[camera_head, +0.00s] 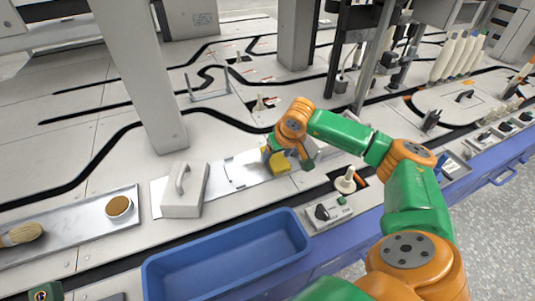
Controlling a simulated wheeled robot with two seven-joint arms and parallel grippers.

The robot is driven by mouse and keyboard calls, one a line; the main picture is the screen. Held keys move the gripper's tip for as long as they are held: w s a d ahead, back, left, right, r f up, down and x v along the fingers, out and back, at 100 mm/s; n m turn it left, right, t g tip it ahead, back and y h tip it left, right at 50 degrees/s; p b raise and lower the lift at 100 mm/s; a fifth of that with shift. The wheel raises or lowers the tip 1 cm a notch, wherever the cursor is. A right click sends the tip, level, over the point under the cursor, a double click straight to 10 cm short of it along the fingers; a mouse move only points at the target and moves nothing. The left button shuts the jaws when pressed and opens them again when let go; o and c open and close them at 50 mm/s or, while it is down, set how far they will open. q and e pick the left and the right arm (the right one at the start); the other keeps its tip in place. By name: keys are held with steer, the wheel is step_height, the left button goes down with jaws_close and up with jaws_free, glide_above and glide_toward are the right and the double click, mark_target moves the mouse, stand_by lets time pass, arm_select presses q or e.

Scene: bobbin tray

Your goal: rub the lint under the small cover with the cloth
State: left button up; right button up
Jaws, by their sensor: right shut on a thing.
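My right gripper (283,156) is shut on a yellow cloth (279,166), at the right part of a pale flat plate (243,171). Whether the cloth presses on the plate or hovers just above it, I cannot tell. A white box-shaped cover with a handle (184,192) sits at the plate's left end, left of the cloth. A pale block (322,150) shows partly behind my right gripper; I cannot tell what it is. No lint can be made out.
A blue bin (228,262) stands in front. A switch box (328,211) and a cone-shaped bobbin (346,181) are right of the plate. Grey posts (140,75) rise behind.

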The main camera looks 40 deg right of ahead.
steer(key=shift+s+d, duration=0.1)
steer(key=shift+d, duration=0.35)
steer(key=shift+f, duration=0.15)
